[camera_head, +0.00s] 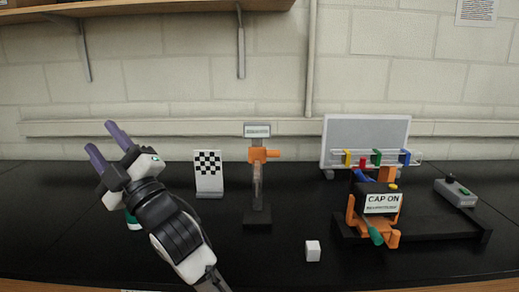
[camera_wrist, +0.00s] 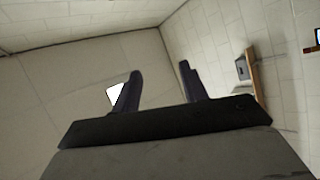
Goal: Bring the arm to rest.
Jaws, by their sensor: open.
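My gripper (camera_head: 103,146) is raised above the left part of the black table, at the left of the head view. Its two purple-grey fingers point up and to the left. They stand apart with nothing between them. In the wrist view my gripper (camera_wrist: 158,90) also shows its fingers apart and empty, with walls and ceiling beyond. My arm reaches up from the bottom of the head view and hides part of a white and green thing (camera_head: 132,222) on the table behind it.
The black table (camera_head: 280,270) holds a checkered board (camera_head: 208,172), an orange-clamped stand (camera_head: 258,185), a white cube (camera_head: 312,250), an orange fixture with a "CAP ON" sign (camera_head: 382,203), a grey panel with coloured clips (camera_head: 366,132) and a grey box (camera_head: 455,192). A wooden shelf (camera_head: 150,7) hangs above.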

